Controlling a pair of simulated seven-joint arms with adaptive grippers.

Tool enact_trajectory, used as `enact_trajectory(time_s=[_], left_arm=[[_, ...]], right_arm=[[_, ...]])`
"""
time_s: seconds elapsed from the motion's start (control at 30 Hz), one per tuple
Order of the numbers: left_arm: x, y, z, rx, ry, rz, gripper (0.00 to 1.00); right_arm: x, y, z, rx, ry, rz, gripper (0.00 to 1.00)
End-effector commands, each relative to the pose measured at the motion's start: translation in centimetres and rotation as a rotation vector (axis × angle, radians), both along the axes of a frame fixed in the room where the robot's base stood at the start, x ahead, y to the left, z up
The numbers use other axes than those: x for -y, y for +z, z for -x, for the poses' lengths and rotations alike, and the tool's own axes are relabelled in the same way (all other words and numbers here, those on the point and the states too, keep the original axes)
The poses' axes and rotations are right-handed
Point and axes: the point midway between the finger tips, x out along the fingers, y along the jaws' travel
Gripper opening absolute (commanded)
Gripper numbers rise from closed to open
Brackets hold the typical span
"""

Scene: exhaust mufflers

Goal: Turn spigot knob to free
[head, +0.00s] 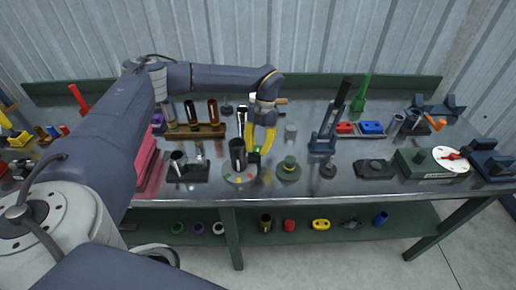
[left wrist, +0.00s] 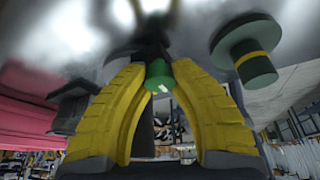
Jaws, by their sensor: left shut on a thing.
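The spigot knob is small and green, with a pale mark on its end; it shows between the yellow fingertips in the left wrist view (left wrist: 157,76) and as a small green patch in the head view (head: 255,150). My left gripper (head: 260,151) reaches down from above with its yellow fingers closed around the knob; it also shows in the left wrist view (left wrist: 160,68). Beside the fingers, a dark upright cylinder (head: 238,153) stands on a round base (head: 240,179) with coloured marks. The fingers partly hide the knob. My right gripper is not in view.
A green stepped round piece (head: 288,169) stands close to the right of the fingers. A pink block (head: 150,165) is to the left. A tall dark lever clamp (head: 328,130) and a green box with a dial (head: 432,164) stand farther right on the metal bench (head: 325,191).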

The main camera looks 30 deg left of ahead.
Motion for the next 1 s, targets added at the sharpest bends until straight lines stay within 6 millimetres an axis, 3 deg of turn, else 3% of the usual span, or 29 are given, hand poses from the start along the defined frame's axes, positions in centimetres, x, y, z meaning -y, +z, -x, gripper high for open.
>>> enact_trajectory(time_s=[0.43,0.47,0.57,0.87,1.0], left_arm=[[0.0,-0.2,0.4,-0.012,0.005,-0.001,0.0],[0.0,-0.2,0.4,-0.012,0.006,0.0,0.28],[0.0,-0.2,0.3,-0.01,0.005,0.0,0.4],[0.0,0.0,0.1,-0.004,0.005,0.0,0.42],[-0.1,1.1,-0.4,-0.001,0.005,0.0,0.42]], right_arm=[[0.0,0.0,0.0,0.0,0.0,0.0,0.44],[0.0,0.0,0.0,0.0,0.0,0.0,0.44],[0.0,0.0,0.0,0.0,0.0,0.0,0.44],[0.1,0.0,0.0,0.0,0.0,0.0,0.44],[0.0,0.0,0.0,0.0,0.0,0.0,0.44]])
